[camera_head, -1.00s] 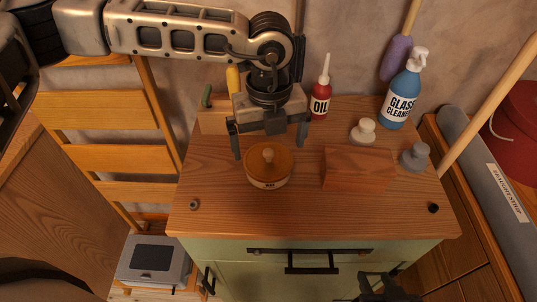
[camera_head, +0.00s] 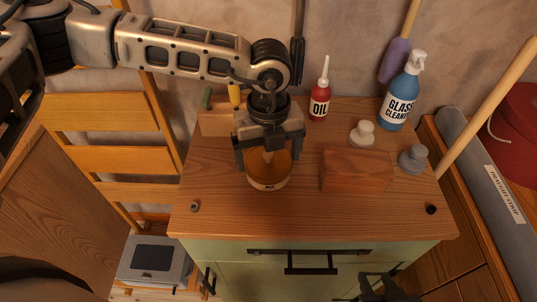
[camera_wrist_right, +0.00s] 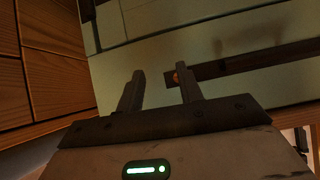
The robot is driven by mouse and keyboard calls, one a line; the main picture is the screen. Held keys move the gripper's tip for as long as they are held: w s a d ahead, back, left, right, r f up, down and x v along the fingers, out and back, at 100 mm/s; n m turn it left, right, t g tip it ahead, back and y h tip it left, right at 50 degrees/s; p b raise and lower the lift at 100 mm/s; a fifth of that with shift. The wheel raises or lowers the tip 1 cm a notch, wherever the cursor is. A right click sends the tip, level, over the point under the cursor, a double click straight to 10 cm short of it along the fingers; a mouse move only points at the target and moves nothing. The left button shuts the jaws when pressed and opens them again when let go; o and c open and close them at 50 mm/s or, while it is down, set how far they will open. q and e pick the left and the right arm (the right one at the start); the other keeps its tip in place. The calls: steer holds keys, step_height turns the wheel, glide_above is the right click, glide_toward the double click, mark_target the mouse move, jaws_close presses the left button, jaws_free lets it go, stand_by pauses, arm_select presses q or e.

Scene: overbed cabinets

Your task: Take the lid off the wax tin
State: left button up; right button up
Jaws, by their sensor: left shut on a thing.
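The wax tin (camera_head: 268,184) stands on the wooden cabinet top, a squat round tin with a pale label band. My left gripper (camera_head: 268,157) reaches down over the tin, one finger on each side of the lid, and is shut on the lid. The gripper body hides the lid's far part. My right gripper (camera_wrist_right: 160,92) is open and empty in the right wrist view, in front of the green cabinet; it also shows at the bottom of the head view (camera_head: 378,287).
A wooden block (camera_head: 357,172) lies right of the tin. Two knobbed pieces, white (camera_head: 362,133) and grey (camera_head: 413,158), stand near it. An oil bottle (camera_head: 319,104) and glass cleaner (camera_head: 401,98) stand behind. The front of the top (camera_head: 300,215) is mostly clear.

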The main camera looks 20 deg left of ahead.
arm_select(q)
steer(key=shift+r, duration=0.4)
step_height(320, 180, up, 2)
steer(key=shift+s+r, duration=0.15)
steer(key=shift+r, duration=0.1)
steer(key=s+a+r+b, duration=0.1)
steer(key=s+r+b, duration=0.1)
steer(key=s+r, duration=0.4)
steer(key=s+r+b, duration=0.1)
steer(key=s+r, duration=0.2)
steer(key=s, duration=0.5)
steer(key=n+p, duration=0.5)
steer(key=n, duration=0.3)
glide_above(216, 170)
steer(key=s, duration=0.1)
steer(key=f, duration=1.1)
steer(key=shift+d+f, duration=0.15)
steer(key=shift+d, duration=0.15)
steer(key=shift+w+a+f, duration=0.15)
steer(key=shift+w+f, duration=0.15)
steer(key=shift+f, duration=0.05)
step_height(216, 170, down, 4)
steer(key=shift+w+a+r, duration=0.1)
steer(key=shift+w+r, duration=0.05)
steer(key=shift+r, duration=0.05)
arm_select(e)
steer(key=shift+s+d+r, duration=0.1)
steer(key=shift+d+r, duration=0.1)
steer(key=shift+r, duration=0.25)
